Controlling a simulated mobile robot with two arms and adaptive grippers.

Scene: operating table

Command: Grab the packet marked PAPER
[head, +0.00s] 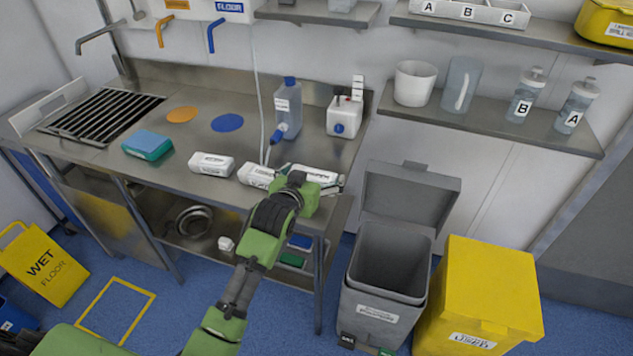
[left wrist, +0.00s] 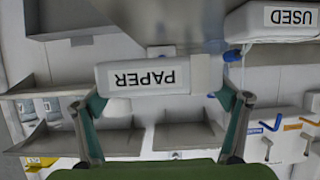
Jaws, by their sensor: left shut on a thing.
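The white packet marked PAPER (left wrist: 147,78) shows upside down in the left wrist view, between the two fingers of my left gripper (left wrist: 160,97). In the head view the white packet (head: 318,174) is at the right front of the steel bench, partly hidden by my left gripper (head: 312,182). The gripper is shut on this packet. I cannot tell whether the packet still touches the bench. My right gripper is not in view.
Two more white packets, a left one (head: 212,164) and a middle one (head: 257,175), lie along the bench (head: 190,133). An open grey bin (head: 385,290) and yellow bin (head: 490,285) stand right.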

